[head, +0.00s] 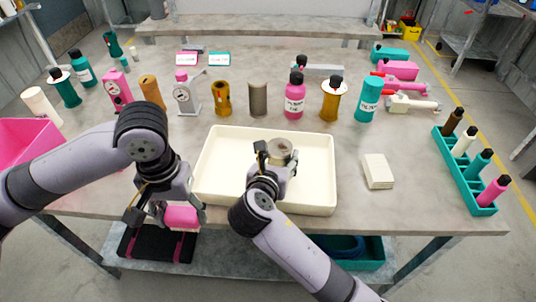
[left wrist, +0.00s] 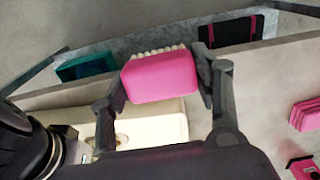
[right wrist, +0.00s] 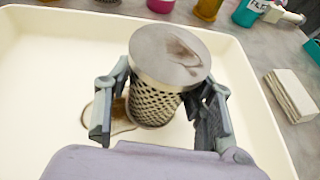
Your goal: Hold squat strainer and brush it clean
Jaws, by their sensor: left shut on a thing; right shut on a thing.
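The squat strainer (right wrist: 158,85) is a short perforated metal cylinder with a grey lid that carries a dark brown smear. My right gripper (right wrist: 160,108) is shut around its sides and holds it over the cream tray (head: 322,195); the strainer also shows in the head view (head: 280,152). The brush (left wrist: 162,76) has a pink block body and pale bristles. My left gripper (left wrist: 165,85) is shut on the brush. In the head view the brush (head: 181,217) is at the table's front edge, left of the tray and apart from the strainer.
A brownish patch (right wrist: 116,118) lies on the tray floor below the strainer. Folded pale cloths (head: 377,171) lie right of the tray. A teal rack (head: 485,205) with several bottles stands at the far right. Several cylinders and bottles, including a pink bottle (head: 294,100), line the table behind the tray.

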